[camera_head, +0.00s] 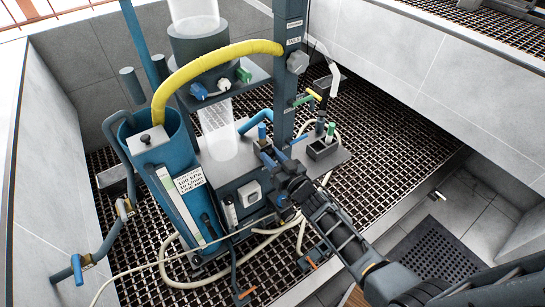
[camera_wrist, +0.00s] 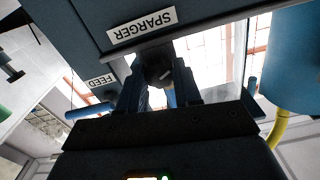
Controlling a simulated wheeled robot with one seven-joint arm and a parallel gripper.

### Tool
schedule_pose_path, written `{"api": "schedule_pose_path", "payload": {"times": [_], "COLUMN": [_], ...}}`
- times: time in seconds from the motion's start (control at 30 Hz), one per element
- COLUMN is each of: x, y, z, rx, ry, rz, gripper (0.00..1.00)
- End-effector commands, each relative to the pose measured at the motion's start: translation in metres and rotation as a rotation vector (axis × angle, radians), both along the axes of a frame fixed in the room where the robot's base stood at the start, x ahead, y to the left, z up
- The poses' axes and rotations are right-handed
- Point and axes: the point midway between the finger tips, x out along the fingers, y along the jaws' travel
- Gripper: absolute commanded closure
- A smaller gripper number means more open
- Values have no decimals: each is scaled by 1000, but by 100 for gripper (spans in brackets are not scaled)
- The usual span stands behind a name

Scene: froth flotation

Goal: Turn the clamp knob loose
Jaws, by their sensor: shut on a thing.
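My gripper (camera_head: 268,155) reaches in from the lower right, low at the front of the blue flotation rig. In the wrist view its two fingers (camera_wrist: 160,86) point up the picture and are shut on a dark round knob (camera_wrist: 158,70) with a small pale mark. The fingers hide the knob's sides, and I cannot make it out in the head view. I cannot tell from the frames whether it is the clamp knob. A grey lobed knob (camera_head: 297,62) also sits on the upright column (camera_head: 286,100), well above my gripper and apart from it.
A panel labelled SPARGER (camera_wrist: 142,25) and one labelled FEED (camera_wrist: 100,81) are close to my gripper. A blue tank (camera_head: 165,150) with a yellow hose (camera_head: 215,55) stands left. A small dark holder (camera_head: 322,150) stands right. Pale hoses (camera_head: 180,265) cross the grating.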

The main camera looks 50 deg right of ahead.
Motion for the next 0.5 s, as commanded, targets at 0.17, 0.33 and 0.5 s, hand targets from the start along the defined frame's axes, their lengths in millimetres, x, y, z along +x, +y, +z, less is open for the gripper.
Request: {"api": "schedule_pose_path", "payload": {"times": [0.17,0.33,0.5], "x": [0,0,0], "y": [0,0,0], "z": [-2,-3,-3], "rx": [-63,-177,-325], "ry": [18,51,92], "rz": [1,1,1], "gripper": [97,97,97]}}
